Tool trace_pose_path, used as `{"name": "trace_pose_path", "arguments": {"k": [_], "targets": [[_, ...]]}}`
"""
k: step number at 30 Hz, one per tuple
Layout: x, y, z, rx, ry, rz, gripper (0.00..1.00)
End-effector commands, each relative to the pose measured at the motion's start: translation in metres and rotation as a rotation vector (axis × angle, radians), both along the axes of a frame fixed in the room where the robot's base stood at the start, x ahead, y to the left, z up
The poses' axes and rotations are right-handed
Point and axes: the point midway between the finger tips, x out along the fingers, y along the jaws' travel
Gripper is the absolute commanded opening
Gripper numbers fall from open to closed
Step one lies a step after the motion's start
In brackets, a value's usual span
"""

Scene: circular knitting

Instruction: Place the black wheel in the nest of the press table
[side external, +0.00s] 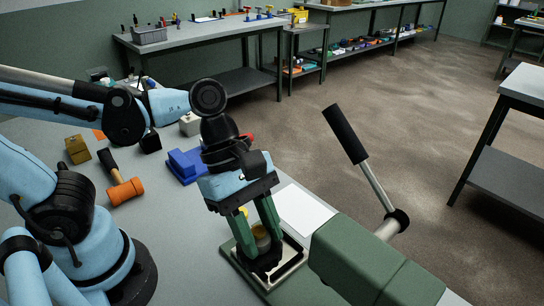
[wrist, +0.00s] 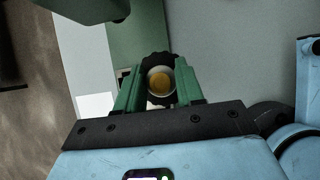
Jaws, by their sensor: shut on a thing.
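My gripper (side external: 262,245) points down with its green fingers shut on the black wheel (side external: 265,265). In the wrist view the wheel (wrist: 158,58) shows as a dark toothed rim beyond the fingertips, with a pale round hub and yellowish centre between the fingers. The wheel is low over the press table (side external: 291,266), a silver-rimmed plate on a green base. The fingers and wheel hide the nest, so I cannot tell whether the wheel touches it or is seated.
The green press body (side external: 375,265) stands close right of my gripper, its black-handled lever (side external: 345,135) raised. A white sheet (side external: 303,210) lies behind the press table. A blue block (side external: 188,165), an orange-headed mallet (side external: 125,190) and a brass block (side external: 77,150) lie to the left.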

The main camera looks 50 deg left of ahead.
Motion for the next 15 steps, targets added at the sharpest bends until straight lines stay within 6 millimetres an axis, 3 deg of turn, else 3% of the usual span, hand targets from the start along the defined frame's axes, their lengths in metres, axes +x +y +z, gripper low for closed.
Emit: {"name": "trace_pose_path", "arguments": {"k": [15], "targets": [[0.048, 0.029, -0.033, 0.000, 0.000, 0.001, 0.01]]}}
